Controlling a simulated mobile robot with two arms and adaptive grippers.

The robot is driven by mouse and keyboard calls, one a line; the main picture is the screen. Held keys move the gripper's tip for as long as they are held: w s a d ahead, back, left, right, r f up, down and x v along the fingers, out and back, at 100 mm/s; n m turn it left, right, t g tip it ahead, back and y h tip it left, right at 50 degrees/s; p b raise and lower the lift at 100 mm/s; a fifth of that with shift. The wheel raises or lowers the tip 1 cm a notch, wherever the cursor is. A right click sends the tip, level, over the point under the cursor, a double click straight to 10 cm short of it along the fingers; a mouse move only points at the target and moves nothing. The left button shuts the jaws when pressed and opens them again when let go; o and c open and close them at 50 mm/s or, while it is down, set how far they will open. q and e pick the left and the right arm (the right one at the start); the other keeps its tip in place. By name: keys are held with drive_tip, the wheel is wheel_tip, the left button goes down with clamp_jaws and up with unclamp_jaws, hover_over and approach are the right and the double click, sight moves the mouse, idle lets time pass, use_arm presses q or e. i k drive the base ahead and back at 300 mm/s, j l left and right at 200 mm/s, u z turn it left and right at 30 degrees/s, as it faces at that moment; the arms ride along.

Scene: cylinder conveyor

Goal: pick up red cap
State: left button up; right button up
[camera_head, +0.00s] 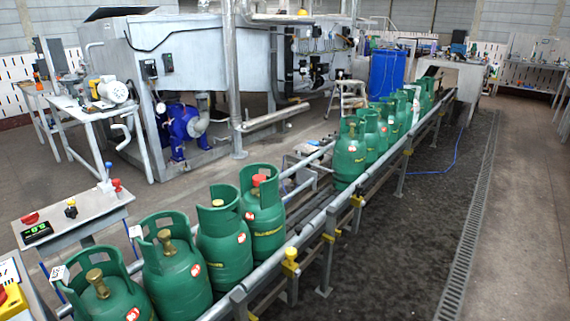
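A red cap (259,180) sits at the top of a green gas cylinder (265,222), inside its collar. This cylinder is the farthest of the near group on the conveyor (318,222). The collar partly hides the cap. Another small red piece (116,184) is on the edge of the small side table (85,221) at the left; I cannot tell what it is. Neither of my grippers shows in this view.
Several green cylinders stand close together on the conveyor, in a near group (222,250) and a far group (350,158). The nearest tops show brass valves. A dark floor strip (400,250) to the right is clear. A grey machine (190,55) stands behind.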

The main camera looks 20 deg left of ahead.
sight(258, 178)
drive_tip(key=i+l+u, duration=0.1)
drive_tip(key=i+u, duration=0.4)
drive_tip(key=i+l+u, duration=0.95)
drive_tip(key=i+j, duration=0.05)
drive_tip(key=j, duration=0.05)
